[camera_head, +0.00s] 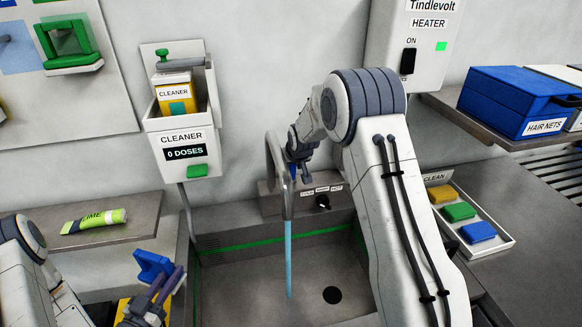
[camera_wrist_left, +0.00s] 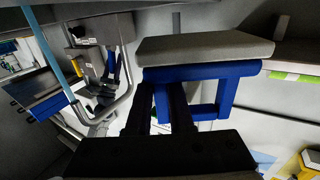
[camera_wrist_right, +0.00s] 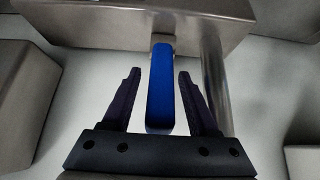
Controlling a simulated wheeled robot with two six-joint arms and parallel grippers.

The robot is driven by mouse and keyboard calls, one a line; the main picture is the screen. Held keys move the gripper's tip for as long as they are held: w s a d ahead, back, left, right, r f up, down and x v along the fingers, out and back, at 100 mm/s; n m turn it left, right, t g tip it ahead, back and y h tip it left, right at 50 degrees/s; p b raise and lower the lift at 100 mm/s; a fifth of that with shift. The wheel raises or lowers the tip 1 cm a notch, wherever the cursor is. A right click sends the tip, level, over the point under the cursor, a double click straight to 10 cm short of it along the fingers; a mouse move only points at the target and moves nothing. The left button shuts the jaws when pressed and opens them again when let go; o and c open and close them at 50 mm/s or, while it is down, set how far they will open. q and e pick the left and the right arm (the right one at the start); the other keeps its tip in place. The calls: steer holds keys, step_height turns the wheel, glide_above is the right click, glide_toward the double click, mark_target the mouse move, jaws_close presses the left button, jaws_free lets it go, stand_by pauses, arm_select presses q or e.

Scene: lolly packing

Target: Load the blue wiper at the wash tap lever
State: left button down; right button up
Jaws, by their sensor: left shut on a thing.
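The blue wiper (camera_head: 153,265) is in my left gripper (camera_head: 167,284), low at the left of the basin. In the left wrist view the wiper's blue frame handle (camera_wrist_left: 232,92) is between the fingers, its grey pad (camera_wrist_left: 205,46) facing up in the picture. The wash tap (camera_head: 276,165) stands behind the basin with a light-blue stream (camera_head: 288,260) below its spout. In the right wrist view the blue tap lever (camera_wrist_right: 160,90) lies between the open fingers of my right gripper (camera_wrist_right: 159,85), with gaps on both sides. My right arm partly hides this spot in the head view.
The basin (camera_head: 260,285) has a dark drain. At left, a lime tube (camera_head: 93,221) lies on a ledge; above is a cleaner dispenser (camera_head: 183,140) reading 0 doses. At right, a tray labelled CLEAN (camera_head: 497,247) holds yellow, green and blue pads, near a blue hair-net box (camera_head: 515,103).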

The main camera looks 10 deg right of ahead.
mark_target(164, 268)
arm_select(q)
step_height(164, 268, up, 4)
steer(key=p, duration=0.3)
steer(key=shift+f+p, duration=0.15)
steer(key=shift+p, duration=0.2)
arm_select(e)
steer(key=v, duration=1.2)
